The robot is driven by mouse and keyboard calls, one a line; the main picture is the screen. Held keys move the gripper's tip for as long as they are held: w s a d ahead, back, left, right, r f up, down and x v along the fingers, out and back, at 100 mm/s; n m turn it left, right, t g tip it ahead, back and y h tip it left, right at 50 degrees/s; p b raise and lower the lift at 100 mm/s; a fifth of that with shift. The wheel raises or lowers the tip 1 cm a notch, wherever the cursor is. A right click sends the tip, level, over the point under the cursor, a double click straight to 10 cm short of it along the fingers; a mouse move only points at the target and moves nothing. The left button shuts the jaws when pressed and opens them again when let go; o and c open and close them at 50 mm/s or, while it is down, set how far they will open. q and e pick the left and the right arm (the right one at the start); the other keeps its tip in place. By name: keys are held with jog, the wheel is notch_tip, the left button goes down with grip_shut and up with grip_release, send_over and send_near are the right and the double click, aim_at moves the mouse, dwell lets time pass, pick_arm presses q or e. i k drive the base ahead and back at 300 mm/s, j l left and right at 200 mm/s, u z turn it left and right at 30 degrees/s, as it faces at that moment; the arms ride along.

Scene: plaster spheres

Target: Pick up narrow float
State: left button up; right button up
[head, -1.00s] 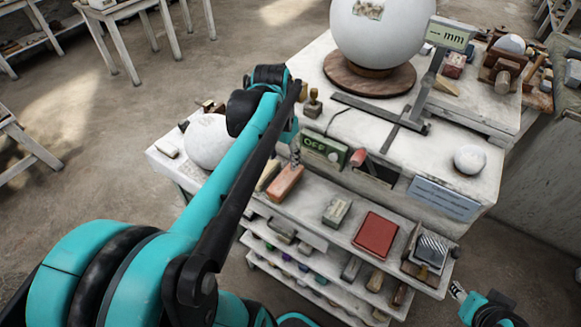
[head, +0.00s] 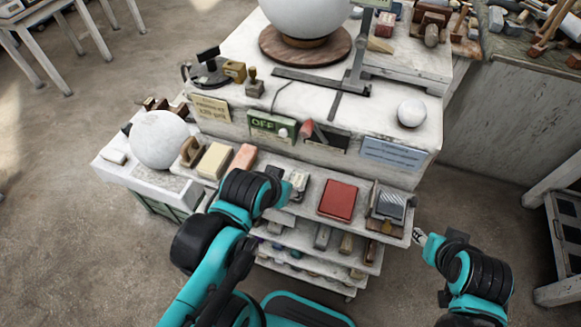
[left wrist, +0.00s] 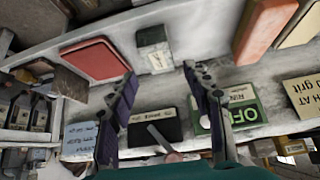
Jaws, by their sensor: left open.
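No object is readably marked as the narrow float, so I cannot tell which it is. On the upper shelf lie a cream block (head: 214,160), a narrow salmon block (head: 244,158) and a small grey-white block (head: 299,181). The salmon block (left wrist: 263,28) and the grey-white block (left wrist: 154,50) also show in the left wrist view. My left gripper (left wrist: 160,78) is open and empty, with the grey-white block beyond its fingertips. In the head view the arm mostly hides this gripper. My right gripper (head: 419,238) is at the shelf's right end; its jaws are too small to judge.
A red flat box (head: 339,200) and a ridged grey piece on a tray (head: 388,203) lie further right on the shelf. The OFF sign (head: 270,127) is on the bench front. A large white sphere (head: 305,15) and a small sphere (head: 411,113) stand above.

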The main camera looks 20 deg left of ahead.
aim_at(191, 151)
jog(key=j+u, duration=0.1)
jog(key=u, duration=0.7)
jog(key=j+u, duration=0.15)
jog(key=u, duration=0.65)
